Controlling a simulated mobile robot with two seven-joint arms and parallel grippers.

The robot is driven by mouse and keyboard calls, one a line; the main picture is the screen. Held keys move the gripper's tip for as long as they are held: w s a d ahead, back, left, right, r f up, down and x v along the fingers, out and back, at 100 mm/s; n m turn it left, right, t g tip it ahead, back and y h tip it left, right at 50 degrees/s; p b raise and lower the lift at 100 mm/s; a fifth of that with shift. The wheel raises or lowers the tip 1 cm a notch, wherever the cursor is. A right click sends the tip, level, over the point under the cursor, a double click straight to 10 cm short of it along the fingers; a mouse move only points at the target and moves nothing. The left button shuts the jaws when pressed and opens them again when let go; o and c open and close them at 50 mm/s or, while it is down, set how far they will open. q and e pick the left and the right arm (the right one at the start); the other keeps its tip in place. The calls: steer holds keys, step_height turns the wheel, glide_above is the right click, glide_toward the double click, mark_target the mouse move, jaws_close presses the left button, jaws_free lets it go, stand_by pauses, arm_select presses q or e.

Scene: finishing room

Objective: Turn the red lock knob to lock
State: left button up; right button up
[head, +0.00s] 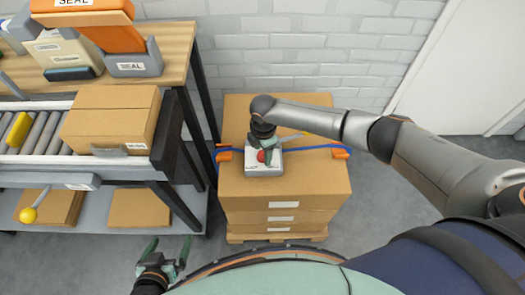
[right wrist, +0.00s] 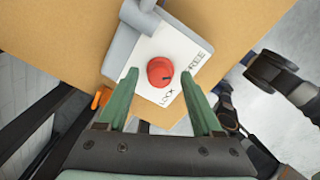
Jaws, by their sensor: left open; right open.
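The red lock knob (head: 262,156) sits on a grey strap tensioner with a white label plate (head: 263,170) on top of a stack of cardboard boxes. My left gripper (head: 164,255) is open and empty at the bottom left, away from the boxes.
A blue strap (head: 310,149) with orange corner guards crosses the box stack (head: 300,185), which stands on a wooden pallet (head: 278,238). On the left are a wooden bench (head: 180,50), a roller conveyor with a carton (head: 110,115), and a yellow-ball lever (head: 29,215).

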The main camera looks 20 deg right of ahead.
jaws_close()
stand_by(0.5)
